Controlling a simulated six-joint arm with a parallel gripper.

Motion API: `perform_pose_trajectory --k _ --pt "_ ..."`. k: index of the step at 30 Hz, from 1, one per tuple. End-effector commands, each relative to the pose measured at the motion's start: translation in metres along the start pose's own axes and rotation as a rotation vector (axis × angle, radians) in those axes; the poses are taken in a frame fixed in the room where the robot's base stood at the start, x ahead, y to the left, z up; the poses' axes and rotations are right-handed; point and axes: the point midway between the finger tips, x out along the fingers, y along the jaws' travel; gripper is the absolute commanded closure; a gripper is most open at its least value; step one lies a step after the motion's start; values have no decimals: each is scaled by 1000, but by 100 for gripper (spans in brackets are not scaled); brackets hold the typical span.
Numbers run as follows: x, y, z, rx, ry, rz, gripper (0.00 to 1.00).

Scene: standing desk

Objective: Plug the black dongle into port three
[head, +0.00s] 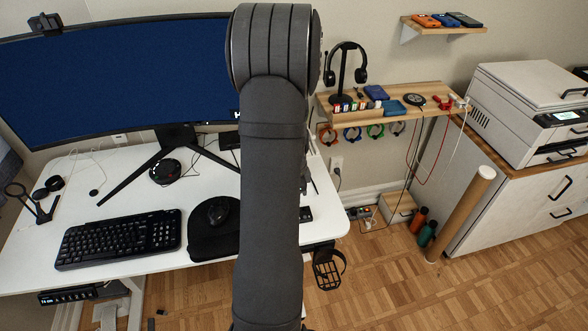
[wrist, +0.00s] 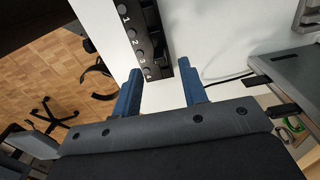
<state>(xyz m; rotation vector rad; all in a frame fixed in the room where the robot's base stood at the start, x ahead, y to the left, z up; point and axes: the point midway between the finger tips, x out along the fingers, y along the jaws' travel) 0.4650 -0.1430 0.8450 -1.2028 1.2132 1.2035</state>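A black hub (wrist: 150,28) with a row marked 1 to 4 lies just beyond the fingertips. The round spot by number 3 (wrist: 140,56) is visible, and the 4 end is nearest the fingers. At the right a small black stick-like piece (wrist: 284,112) and another dark piece (wrist: 257,81) lie by a grey slab; I cannot tell whether either is the black dongle. In the head view my arm hides the gripper.
The white desk (head: 150,190) bears a keyboard (head: 118,239), a mouse (head: 218,211) on a black mat and a monitor (head: 110,80). A wooden shelf (head: 430,97) with small items stands to the right. A cardboard tube (head: 460,215) leans by the printer cabinet.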

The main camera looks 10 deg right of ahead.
Motion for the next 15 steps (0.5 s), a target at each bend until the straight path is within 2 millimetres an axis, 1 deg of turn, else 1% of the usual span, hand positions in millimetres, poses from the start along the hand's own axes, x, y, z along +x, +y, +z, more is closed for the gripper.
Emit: perform_pose_trajectory --k 1,9,12,15 --pt "-13 -1 0 0 2 -6 61" --pt "-75 -1 0 0 2 -6 61" --pt "-95 -1 0 0 2 -5 61" --pt "-112 -1 0 0 1 -4 61"
